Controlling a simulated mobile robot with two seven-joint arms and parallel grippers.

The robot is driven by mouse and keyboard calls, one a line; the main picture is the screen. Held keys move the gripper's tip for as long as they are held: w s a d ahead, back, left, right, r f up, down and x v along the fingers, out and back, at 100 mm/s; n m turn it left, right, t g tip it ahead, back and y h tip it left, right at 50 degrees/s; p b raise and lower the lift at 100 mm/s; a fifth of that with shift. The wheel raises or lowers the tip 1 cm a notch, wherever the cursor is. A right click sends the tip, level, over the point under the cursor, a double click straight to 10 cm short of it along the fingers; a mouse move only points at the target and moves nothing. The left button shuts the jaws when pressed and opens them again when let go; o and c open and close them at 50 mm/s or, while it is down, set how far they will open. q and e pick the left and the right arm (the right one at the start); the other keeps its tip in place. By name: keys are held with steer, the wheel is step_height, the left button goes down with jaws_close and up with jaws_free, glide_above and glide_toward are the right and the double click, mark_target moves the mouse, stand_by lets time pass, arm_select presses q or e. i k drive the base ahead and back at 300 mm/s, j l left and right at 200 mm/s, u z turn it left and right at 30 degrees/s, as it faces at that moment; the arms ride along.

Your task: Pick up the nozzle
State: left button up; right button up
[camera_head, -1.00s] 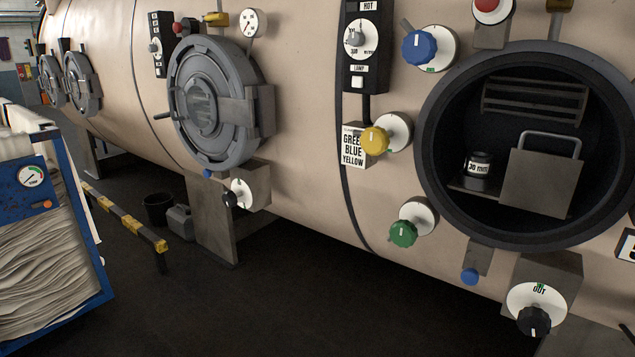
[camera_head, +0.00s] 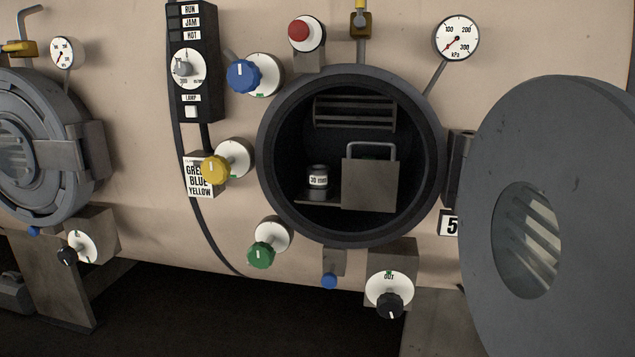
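The nozzle is most likely the small dark cylinder (camera_head: 318,183) with a white "30 mm" label. It stands upright on a small ledge (camera_head: 318,200) inside the open round port of the machine, left of a grey plate with a handle (camera_head: 369,183). Neither of my grippers is in view.
The port's dark rim (camera_head: 268,190) surrounds the opening. Its round door (camera_head: 590,200) hangs open at the right, close to me. Blue (camera_head: 242,74), yellow (camera_head: 214,169) and green (camera_head: 261,255) knobs stick out left of the port. An "OUT" dial (camera_head: 388,290) juts out below.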

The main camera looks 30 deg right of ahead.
mark_target(319, 176)
steer(key=i+j+z, duration=0.15)
steer(key=z, duration=0.15)
steer(key=i+j+z, duration=0.15)
steer(key=z, duration=0.15)
steer(key=i+j+z, duration=0.15)
steer(key=j+z, duration=0.45)
steer(key=i+j, duration=0.05)
steer(key=j, duration=0.05)
